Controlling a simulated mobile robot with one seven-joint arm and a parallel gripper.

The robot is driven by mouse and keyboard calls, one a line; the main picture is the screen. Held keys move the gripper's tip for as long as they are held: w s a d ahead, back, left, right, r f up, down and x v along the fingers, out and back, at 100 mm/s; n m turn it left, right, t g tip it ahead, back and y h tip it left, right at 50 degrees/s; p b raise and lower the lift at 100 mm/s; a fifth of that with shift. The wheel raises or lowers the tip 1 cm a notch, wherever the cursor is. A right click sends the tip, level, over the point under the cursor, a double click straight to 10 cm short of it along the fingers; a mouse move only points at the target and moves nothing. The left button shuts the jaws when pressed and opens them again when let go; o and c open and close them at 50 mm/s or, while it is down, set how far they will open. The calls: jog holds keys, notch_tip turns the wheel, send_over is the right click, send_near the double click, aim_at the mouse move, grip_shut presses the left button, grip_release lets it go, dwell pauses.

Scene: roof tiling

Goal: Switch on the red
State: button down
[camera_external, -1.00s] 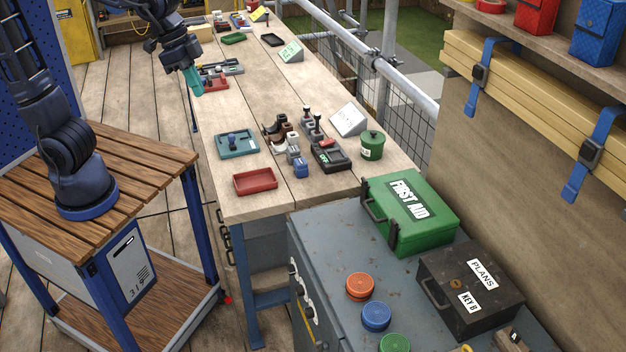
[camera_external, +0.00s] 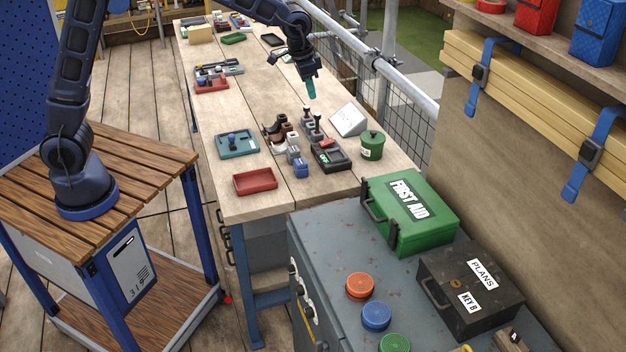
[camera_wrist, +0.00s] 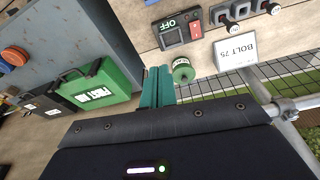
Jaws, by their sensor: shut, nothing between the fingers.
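A black switch box (camera_external: 331,155) sits on the long wooden bench (camera_external: 285,203). In the wrist view the switch box (camera_wrist: 173,36) shows a label reading OFF and a red part (camera_wrist: 195,29) at one end. My gripper (camera_external: 311,90) has teal fingers and hangs above the bench, beyond the switch box, touching nothing. In the wrist view the gripper (camera_wrist: 157,88) is shut and empty, with the switch box ahead of it.
A green tin (camera_external: 372,146) stands right of the switch box, and a white sloped sign (camera_external: 349,119) behind it. Small levers (camera_external: 307,122) stand beside it. A red tray (camera_external: 254,181) and teal tray (camera_external: 238,144) lie left. A first aid box (camera_external: 410,212) sits nearer.

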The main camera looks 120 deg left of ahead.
jog(key=n, duration=0.1)
send_near(331, 140)
jog(key=shift+g, duration=0.3)
jog(key=f, duration=0.2)
jog(key=w+f, duration=0.1)
jog(key=f, duration=0.1)
jog(key=a+f, duration=0.1)
jog(key=f, duration=0.1)
jog(key=shift+w+f, duration=0.2)
jog(key=shift+f, duration=0.15)
